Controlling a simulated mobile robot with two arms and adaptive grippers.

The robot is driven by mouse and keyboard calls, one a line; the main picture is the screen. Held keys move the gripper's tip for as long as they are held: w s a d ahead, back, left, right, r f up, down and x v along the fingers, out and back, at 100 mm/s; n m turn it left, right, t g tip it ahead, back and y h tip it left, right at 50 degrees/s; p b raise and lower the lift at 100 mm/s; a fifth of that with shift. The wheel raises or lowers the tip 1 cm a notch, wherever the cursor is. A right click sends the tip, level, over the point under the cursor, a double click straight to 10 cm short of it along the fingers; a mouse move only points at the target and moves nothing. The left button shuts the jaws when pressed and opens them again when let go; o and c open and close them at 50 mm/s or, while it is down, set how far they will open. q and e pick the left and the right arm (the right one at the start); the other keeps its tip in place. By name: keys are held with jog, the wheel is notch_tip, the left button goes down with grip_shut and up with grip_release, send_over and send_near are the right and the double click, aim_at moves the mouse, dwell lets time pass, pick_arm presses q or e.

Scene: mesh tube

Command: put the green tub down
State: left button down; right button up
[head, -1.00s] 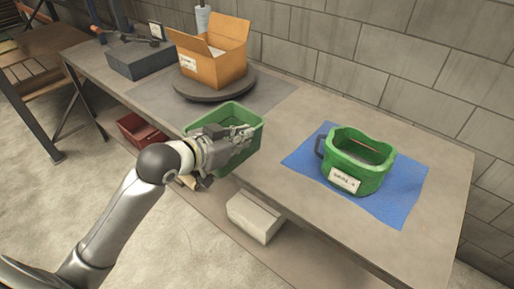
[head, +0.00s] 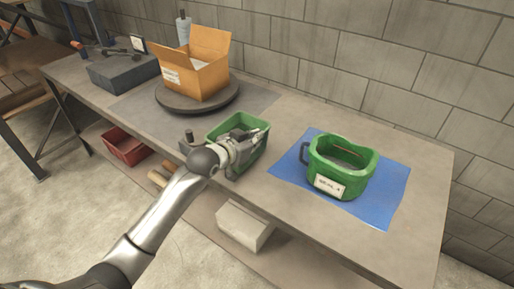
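A green open-topped tub (head: 262,129) is near the front edge of the table (head: 300,217), left of the blue mat. My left gripper (head: 246,147) reaches in from the left and is shut on its near side. The gripper hides much of that near wall and the fingertips show poorly. I cannot tell whether the tub's base touches the table. A second green container (head: 362,179), rounded, with a dark side handle and a white label, stands upright on the blue mat (head: 381,208). My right gripper is not in view.
An open cardboard box (head: 200,80) stands on a round dark turntable (head: 213,103) behind the tub. A grey block (head: 122,73) with tools is at the far left. A red bin (head: 124,150) and a pale box (head: 243,226) sit below.

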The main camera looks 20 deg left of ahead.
aim_at(257, 150)
pick_arm(q)
jog(key=shift+w+d+f, duration=0.2)
jog(key=shift+w+f, duration=0.4)
jog(key=shift+f, duration=1.65)
jog(key=shift+f, duration=0.1)
jog(key=c, duration=1.6)
grip_release()
jog(key=shift+c, duration=0.2)
jog(key=v, duration=1.2)
jog(key=shift+a, duration=0.1)
